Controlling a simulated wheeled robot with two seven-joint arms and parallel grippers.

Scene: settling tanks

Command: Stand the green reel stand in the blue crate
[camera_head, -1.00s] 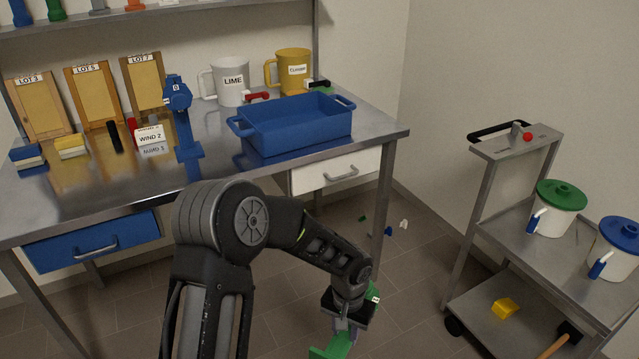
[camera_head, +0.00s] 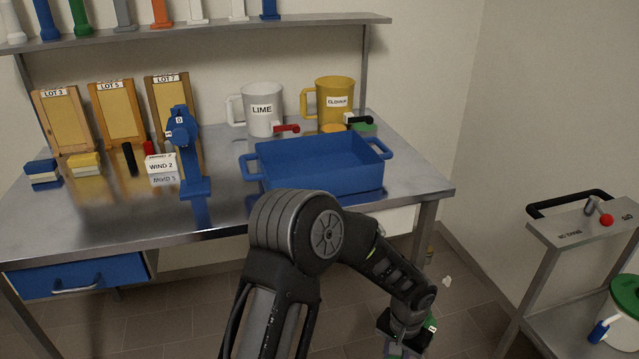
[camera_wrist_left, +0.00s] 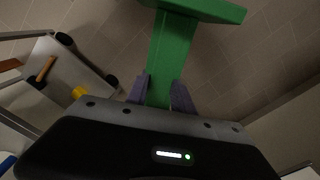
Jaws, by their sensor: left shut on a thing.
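The green reel stand is held in my left gripper (camera_wrist_left: 158,95). In the left wrist view the green reel stand (camera_wrist_left: 172,50) shows a straight post between the two fingers and a wider flat part at the far end. In the head view only bits of green show by this gripper at the bottom edge, below the table's height and in front of it. The blue crate (camera_head: 330,178) stands on the right part of the metal table. I see no object inside it, though its floor is partly hidden. My right gripper is not in view.
A blue reel stand (camera_head: 190,160) stands left of the crate. Behind the crate are a LIME mug (camera_head: 262,110), a yellow mug (camera_head: 335,100) and red and black handled items. A trolley (camera_head: 590,228) stands at the right. A shelf (camera_head: 200,38) hangs above the table.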

